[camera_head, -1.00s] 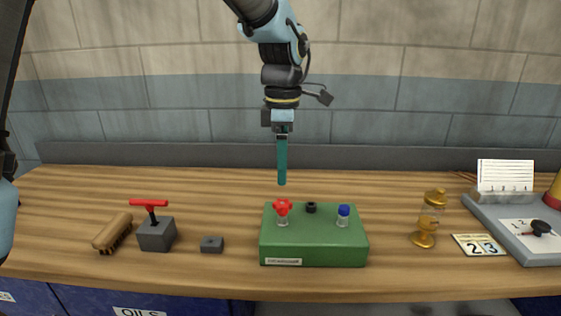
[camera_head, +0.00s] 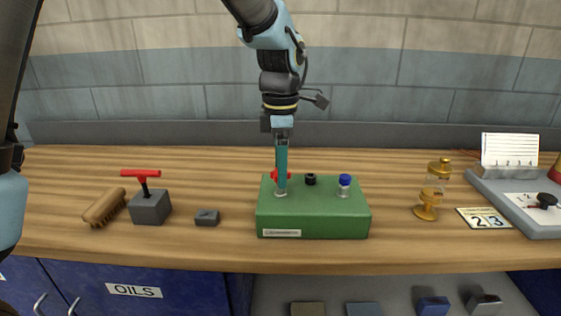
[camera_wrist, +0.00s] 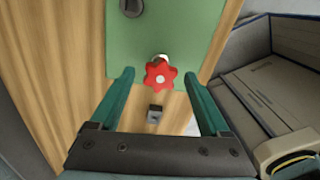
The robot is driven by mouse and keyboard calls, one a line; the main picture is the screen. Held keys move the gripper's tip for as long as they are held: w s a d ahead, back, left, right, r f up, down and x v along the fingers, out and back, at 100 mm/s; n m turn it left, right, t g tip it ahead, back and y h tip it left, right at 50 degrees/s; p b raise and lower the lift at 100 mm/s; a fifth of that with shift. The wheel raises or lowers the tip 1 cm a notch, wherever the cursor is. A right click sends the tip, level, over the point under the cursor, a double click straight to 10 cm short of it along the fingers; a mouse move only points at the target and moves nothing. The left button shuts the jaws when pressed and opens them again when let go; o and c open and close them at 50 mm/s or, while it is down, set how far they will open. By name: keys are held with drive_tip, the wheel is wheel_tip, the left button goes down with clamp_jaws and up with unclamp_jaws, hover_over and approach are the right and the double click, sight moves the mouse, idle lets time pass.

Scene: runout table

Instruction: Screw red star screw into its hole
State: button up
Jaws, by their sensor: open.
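The red star screw (camera_wrist: 158,75) stands on the green block, with its head between my two open fingers in the wrist view, touching neither. In the head view, the red star screw (camera_head: 272,175) is partly hidden behind my gripper (camera_head: 281,192). My gripper also shows in the wrist view (camera_wrist: 120,98), its teal fingers spread to both sides of the star head. The green block (camera_head: 310,221) sits on the table and carries a black knob (camera_head: 310,179) and a blue-capped screw (camera_head: 344,186). The hole under the star screw is hidden.
A small grey block (camera_head: 207,217), a grey block with a red T-handle (camera_head: 149,207) and a brush (camera_head: 104,206) stand to the left.

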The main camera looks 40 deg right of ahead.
drive_tip(key=n, duration=0.1)
drive_tip(key=n+p, duration=0.1)
drive_tip(key=n, duration=0.1)
drive_tip(key=shift+r, duration=0.3)
drive_tip(key=n+p, duration=0.1)
drive_tip(key=n, duration=0.2)
drive_tip(key=shift+f+p, duration=0.15)
drive_tip(key=shift+p, duration=0.25)
drive_tip(key=n+p, duration=0.3)
drive_tip(key=shift+r, duration=0.3)
drive_tip(key=n+p, duration=0.3)
drive_tip(key=p, duration=0.1)
drive_tip(key=shift+n, duration=0.4)
drive_tip(key=shift+f+n+p, duration=0.4)
drive_tip(key=shift+p, duration=0.3)
clamp_jaws()
